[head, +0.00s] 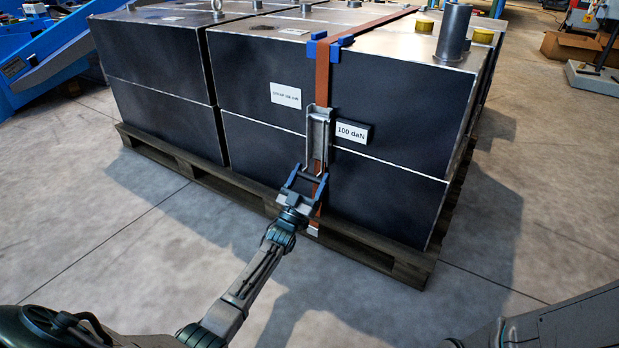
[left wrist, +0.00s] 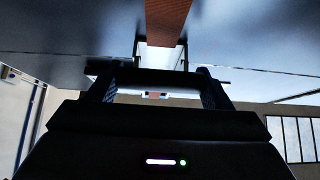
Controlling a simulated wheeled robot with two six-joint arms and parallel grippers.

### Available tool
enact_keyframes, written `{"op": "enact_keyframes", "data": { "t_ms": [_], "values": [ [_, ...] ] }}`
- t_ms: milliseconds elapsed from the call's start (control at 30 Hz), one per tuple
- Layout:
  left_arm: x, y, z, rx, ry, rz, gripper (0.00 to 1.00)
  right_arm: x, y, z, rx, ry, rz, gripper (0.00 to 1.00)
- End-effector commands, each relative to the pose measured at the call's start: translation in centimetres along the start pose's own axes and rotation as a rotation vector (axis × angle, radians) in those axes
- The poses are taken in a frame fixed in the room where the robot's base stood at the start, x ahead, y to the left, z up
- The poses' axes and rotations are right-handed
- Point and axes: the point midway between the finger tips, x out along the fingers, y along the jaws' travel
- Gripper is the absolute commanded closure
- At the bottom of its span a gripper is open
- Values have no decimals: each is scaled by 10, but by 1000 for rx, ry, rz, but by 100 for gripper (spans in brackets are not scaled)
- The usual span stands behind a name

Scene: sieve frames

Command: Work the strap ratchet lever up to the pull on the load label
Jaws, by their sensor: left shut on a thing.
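The orange strap (head: 322,75) runs over the top and down the front of a dark metal block. The silver ratchet (head: 319,130) sits on it, about halfway down the front face. My left gripper (head: 308,176) is at the ratchet's lower end, shut on the ratchet lever, whose gripped part is mostly hidden by the fingers. My right gripper is out of view.
A white label (head: 286,95) with small print is left of the strap. A blue corner guard (head: 322,48) holds the strap at the top edge. The blocks stand on a wooden pallet (head: 362,246).

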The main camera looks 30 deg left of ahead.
Motion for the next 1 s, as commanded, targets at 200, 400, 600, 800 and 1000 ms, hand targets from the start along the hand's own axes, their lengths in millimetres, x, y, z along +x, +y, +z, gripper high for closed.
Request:
{"op": "enact_keyframes", "data": {
  "t_ms": [200,400,600,800,1000],
  "values": [
    [-2,1,3,0,-7,-1,12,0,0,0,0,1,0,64],
    [-1,0,1,0,-3,0,5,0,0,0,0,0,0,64],
    [-5,0,0,0,-3,0,5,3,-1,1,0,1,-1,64],
    [-37,0,-1,-1,-7,0,5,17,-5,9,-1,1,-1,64],
    [-77,1,-1,-1,-7,0,5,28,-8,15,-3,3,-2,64]
  ]
}}
